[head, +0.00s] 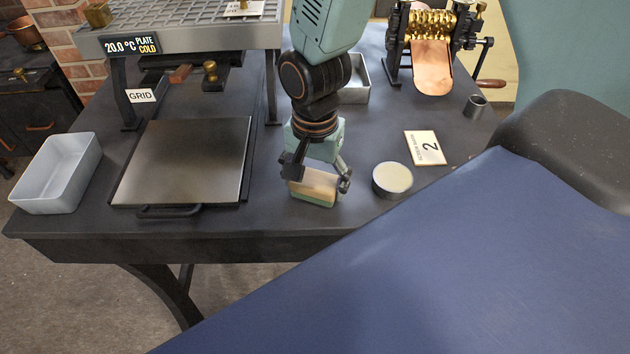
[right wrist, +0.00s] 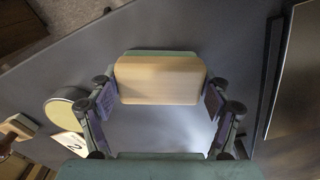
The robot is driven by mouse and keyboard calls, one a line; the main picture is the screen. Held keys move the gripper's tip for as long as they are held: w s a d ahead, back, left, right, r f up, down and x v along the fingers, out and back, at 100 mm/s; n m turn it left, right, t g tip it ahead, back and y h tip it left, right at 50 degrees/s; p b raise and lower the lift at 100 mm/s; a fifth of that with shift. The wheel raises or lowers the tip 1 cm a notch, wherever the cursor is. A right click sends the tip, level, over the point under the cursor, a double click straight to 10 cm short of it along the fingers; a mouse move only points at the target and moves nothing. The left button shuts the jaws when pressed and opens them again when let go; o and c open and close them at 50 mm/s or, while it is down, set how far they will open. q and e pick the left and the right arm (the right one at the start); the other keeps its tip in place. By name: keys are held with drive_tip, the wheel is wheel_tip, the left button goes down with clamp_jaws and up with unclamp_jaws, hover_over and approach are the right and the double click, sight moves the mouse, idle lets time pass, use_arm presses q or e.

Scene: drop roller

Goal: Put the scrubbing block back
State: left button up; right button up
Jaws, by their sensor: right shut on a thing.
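The scrubbing block (head: 313,186) is a pale wooden block with a green layer under it. It is near the front edge of the dark table, right of the steel plate. My right gripper (head: 317,179) points down and is shut on the block by its two ends. In the right wrist view the block (right wrist: 160,80) sits level between the two fingers, with a green edge showing behind it. I cannot tell whether its underside touches the table. My left gripper is not in view.
A flat steel plate (head: 182,160) and an empty grey tray (head: 38,196) are on the left. A round tin (head: 392,181) and a "2" card (head: 425,148) are close on the right. A brass roller machine (head: 432,25) stands behind. A blue surface (head: 440,270) covers the front right.

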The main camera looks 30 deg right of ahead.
sight(316, 178)
drive_tip(key=shift+w+d, duration=0.15)
drive_tip(key=shift+w, duration=0.05)
drive_tip(key=o, duration=0.7)
drive_tip(key=shift+s+f, duration=0.1)
drive_tip(key=o, duration=0.3)
drive_tip(key=shift+s, duration=0.2)
drive_tip(key=shift+o, duration=0.9)
drive_tip(key=shift+w, duration=0.2)
drive_tip(key=shift+s+r, duration=0.1)
drive_tip(key=shift+r, duration=0.2)
wheel_tip(316, 178, up, 10)
drive_tip(key=p, duration=0.3)
drive_tip(key=shift+r, duration=0.25)
drive_tip(key=shift+r+p, duration=0.3)
drive_tip(key=shift+r, duration=0.3)
